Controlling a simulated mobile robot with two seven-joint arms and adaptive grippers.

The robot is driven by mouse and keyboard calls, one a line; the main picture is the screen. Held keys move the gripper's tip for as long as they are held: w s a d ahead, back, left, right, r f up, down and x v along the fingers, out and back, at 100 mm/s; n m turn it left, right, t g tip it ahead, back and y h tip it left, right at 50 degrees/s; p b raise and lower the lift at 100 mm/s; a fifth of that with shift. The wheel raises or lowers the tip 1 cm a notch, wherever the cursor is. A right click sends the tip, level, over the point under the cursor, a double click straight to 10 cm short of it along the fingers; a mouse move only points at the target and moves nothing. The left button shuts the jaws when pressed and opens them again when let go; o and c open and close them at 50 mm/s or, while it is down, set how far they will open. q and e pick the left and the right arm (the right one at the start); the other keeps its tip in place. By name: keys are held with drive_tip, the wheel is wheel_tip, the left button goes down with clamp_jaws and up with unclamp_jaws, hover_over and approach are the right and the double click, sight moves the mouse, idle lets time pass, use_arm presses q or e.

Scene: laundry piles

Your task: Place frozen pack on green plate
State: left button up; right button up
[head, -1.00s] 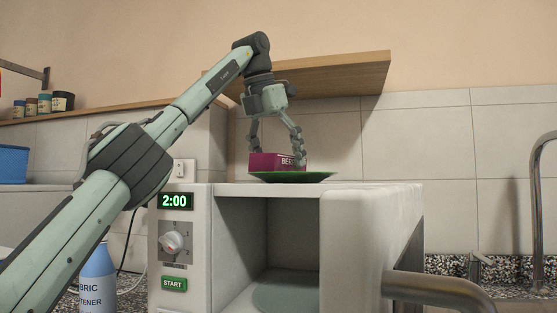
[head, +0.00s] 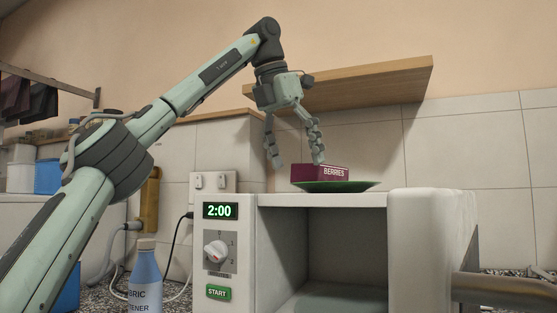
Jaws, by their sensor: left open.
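The frozen pack (head: 321,173) is a dark magenta box labelled "BERRIES". It rests on the green plate (head: 337,187), which lies on top of the microwave (head: 228,260). The plate is seen nearly edge-on, so the pack's exact contact with it is hard to see. My left gripper (head: 296,163) is open and empty, with its fingers pointing down. My right gripper is not in view.
The microwave door (head: 427,240) stands open at the right, and the cavity is visible. A wooden shelf (head: 360,84) is on the wall behind my gripper. A blue softener bottle (head: 145,277) stands at the lower left. A metal tap piece (head: 505,289) is at the lower right.

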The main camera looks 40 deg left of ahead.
use_arm(q)
drive_tip(key=shift+s+a, duration=0.15)
drive_tip(key=shift+s, duration=1)
drive_tip(key=shift+s+a, duration=0.15)
drive_tip(key=shift+s, duration=0.95)
drive_tip(key=shift+c, duration=0.6)
